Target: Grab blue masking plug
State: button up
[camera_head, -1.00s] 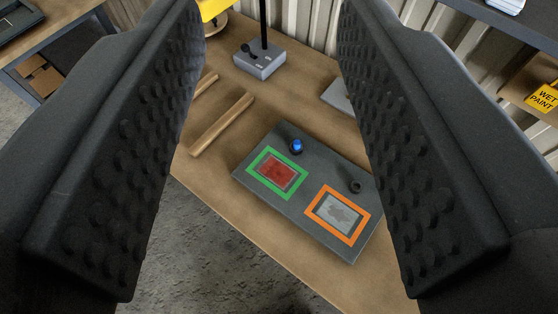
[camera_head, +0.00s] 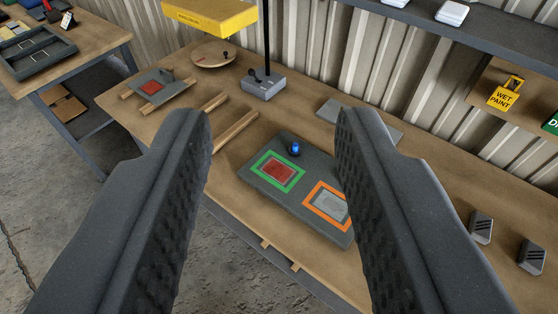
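The blue masking plug (camera_head: 295,148) is a small shiny blue knob standing at the back edge of a dark grey panel (camera_head: 262,190) on the wooden bench. The panel bears a green frame around a red patch (camera_head: 277,171) and an orange frame around a grey patch (camera_head: 330,205). My gripper (camera_head: 272,125) is open and empty. Its two black textured fingers stand wide apart, and the plug shows between them, farther off on the bench. The right finger hides the right end of the panel.
On the bench (camera_head: 480,190) are a grey box with a black post (camera_head: 263,85), wooden strips (camera_head: 233,132), a grey plate (camera_head: 350,112) and two grey vented blocks (camera_head: 481,228). A yellow lamp-like hood (camera_head: 210,16) hangs behind. A shelf (camera_head: 470,35) runs along the wall.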

aim_at(295, 148)
jog(key=z, duration=0.2)
jog(key=i, duration=0.9)
jog(key=u, duration=0.1)
